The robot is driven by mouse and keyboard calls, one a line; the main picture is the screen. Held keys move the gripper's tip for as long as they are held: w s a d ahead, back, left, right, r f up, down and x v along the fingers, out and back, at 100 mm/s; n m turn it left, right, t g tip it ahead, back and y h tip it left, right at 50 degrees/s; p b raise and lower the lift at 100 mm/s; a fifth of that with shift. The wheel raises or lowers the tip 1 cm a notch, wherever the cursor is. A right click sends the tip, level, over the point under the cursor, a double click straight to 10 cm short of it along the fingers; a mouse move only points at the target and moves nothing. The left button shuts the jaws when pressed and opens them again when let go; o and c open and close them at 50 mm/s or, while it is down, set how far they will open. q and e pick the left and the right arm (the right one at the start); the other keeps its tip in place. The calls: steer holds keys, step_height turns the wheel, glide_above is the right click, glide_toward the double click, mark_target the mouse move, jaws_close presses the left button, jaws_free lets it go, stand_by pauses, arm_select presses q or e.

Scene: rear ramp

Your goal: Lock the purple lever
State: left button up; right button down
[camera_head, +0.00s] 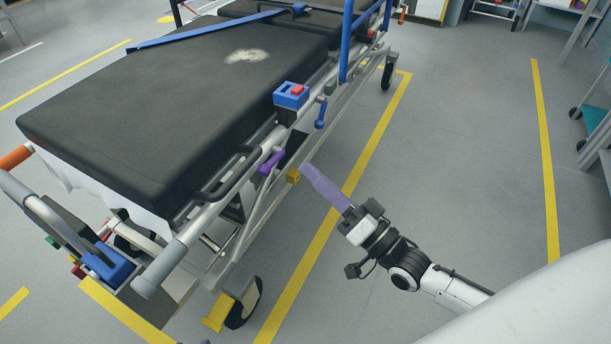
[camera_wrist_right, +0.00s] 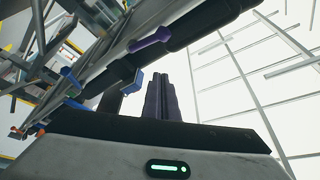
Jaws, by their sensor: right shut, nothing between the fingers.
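The purple lever (camera_head: 270,163) is on the near side rail of a stretcher, just below the black mattress edge. It slants up to the right in the head view. It also shows in the wrist view (camera_wrist_right: 150,40), above and beyond my fingers. My right gripper (camera_head: 309,171) has long pale purple fingers pressed together and empty. Its fingertips lie to the right of the lever in the head view, with a gap between them. In the wrist view the closed fingers (camera_wrist_right: 159,85) point up toward the rail, apart from the lever. My left gripper is not in view.
The stretcher mattress (camera_head: 150,100) fills the left. A yellow block (camera_head: 293,176) sits on the frame by my fingertips. A blue box with a red button (camera_head: 291,95) and a blue lever (camera_head: 321,113) are farther along the rail. The floor (camera_head: 460,150) to the right is clear.

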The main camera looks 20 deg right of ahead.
mark_target(273, 161)
arm_select(q)
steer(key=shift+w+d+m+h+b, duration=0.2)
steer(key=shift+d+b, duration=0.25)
steer(key=shift+b, duration=0.3)
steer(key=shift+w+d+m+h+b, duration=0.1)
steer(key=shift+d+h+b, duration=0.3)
steer(key=shift+b, duration=0.3)
arm_select(e)
steer(key=w+a, duration=0.5)
steer(key=shift+w+a+f, duration=0.15)
steer(key=shift+w+f, duration=0.15)
steer(key=shift+w, duration=0.1)
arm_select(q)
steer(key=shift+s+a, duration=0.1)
arm_select(e)
steer(key=shift+f+n, duration=0.2)
steer(key=shift+n, duration=0.1)
